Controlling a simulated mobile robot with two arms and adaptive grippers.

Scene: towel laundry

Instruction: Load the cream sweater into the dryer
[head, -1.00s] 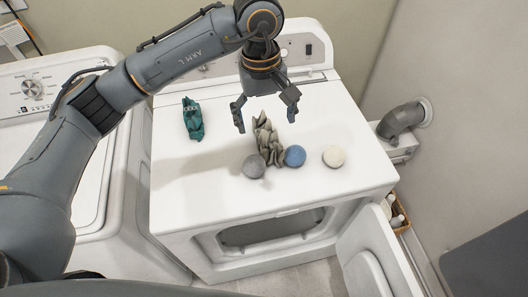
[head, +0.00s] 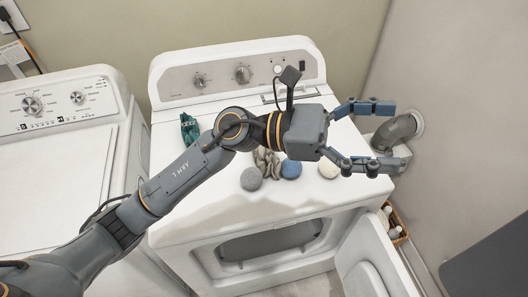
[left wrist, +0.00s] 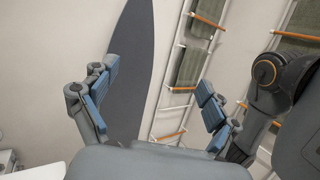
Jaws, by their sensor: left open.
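The white dryer (head: 215,228) stands in the middle of the head view. Its front door (head: 362,262) is open at the lower right, and the opening (head: 270,243) shows dark. A crumpled taupe garment (head: 265,163) lies on the dryer top, partly hidden behind my left arm. I cannot tell whether it is the cream sweater; no clearly cream garment shows. My left gripper (head: 388,138) is open and empty above the right side of the dryer, fingers pointing right, apart from the garment. Its spread fingers also show in the left wrist view (left wrist: 158,80). My right gripper is out of view.
A teal cloth (head: 189,129) and grey (head: 251,179), blue (head: 291,169) and cream (head: 329,169) balls lie on the dryer top. A washer (head: 60,160) stands left. A vent pipe (head: 398,130) and basket (head: 398,232) are right. The wrist view shows a towel rack (left wrist: 178,88).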

